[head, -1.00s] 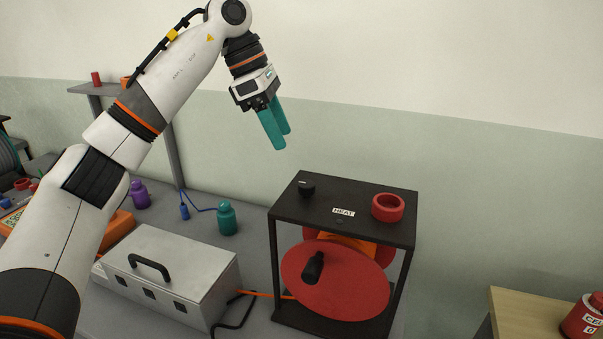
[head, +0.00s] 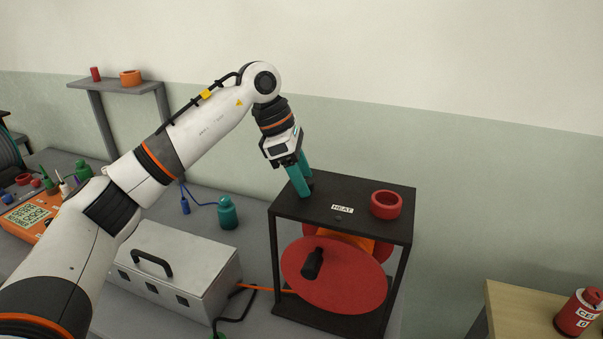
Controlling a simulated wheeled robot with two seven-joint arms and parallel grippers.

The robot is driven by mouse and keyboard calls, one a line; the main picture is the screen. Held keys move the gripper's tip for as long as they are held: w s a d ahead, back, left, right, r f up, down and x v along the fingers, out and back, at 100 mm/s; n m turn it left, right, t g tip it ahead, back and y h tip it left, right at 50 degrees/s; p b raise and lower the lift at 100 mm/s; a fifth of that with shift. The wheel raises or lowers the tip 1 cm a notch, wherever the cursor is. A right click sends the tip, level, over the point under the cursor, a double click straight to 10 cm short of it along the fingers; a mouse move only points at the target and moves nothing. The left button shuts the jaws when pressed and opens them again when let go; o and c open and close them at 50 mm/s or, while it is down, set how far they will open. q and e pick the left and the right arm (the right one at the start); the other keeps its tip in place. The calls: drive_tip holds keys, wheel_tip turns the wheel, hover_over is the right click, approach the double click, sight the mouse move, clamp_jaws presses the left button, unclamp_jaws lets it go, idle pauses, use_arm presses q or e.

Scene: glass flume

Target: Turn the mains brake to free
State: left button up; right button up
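A black open frame (head: 393,224) holds a cable reel with a red disc (head: 350,285) and a black handle (head: 312,264) on the disc. A small black knob (head: 309,186) sits on the left of the frame's top, mostly hidden by my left gripper. No marking naming it as the mains brake is legible. My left gripper (head: 302,184) points down with its teal fingers at the knob, one on the near side and one toward the far side. The fingers look apart; whether they touch the knob is unclear. My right gripper is not in view.
A red ring (head: 386,204) and a HEAT label (head: 342,209) are on the frame's top. A silver box (head: 185,262) with a black handle and a green bottle (head: 228,214) stand to the left. A red canister (head: 578,312) stands on a wooden table at right.

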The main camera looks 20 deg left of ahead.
use_arm(q)
drive_tip(key=c, duration=0.9)
drive_tip(key=shift+n, duration=0.3)
drive_tip(key=n+t+b, duration=0.1)
drive_tip(key=n+b, duration=0.1)
drive_tip(key=n, duration=0.1)
drive_tip(key=shift+s+t, duration=0.15)
drive_tip(key=shift+t, duration=0.15)
drive_tip(key=n+b, duration=0.1)
drive_tip(key=n, duration=0.1)
drive_tip(key=n+t+y+b, duration=0.1)
drive_tip(key=n, duration=0.1)
drive_tip(key=n+y+b, duration=0.1)
drive_tip(key=n, duration=0.1)
drive_tip(key=shift+s+d, duration=0.1)
drive_tip(key=shift+d, duration=0.15)
drive_tip(key=n+b, duration=0.1)
drive_tip(key=n, duration=0.1)
drive_tip(key=n+t+y+b, duration=0.1)
drive_tip(key=n, duration=0.1)
drive_tip(key=shift+d+y, duration=0.15)
drive_tip(key=shift+y, duration=0.15)
drive_tip(key=shift+d+r+n+y+b, duration=0.1)
drive_tip(key=shift+n+y+b, duration=0.3)
drive_tip(key=shift+n, duration=0.65)
drive_tip(key=shift+d+n+y+b, duration=0.1)
drive_tip(key=shift+n+y+b, duration=0.3)
drive_tip(key=shift+n, duration=0.65)
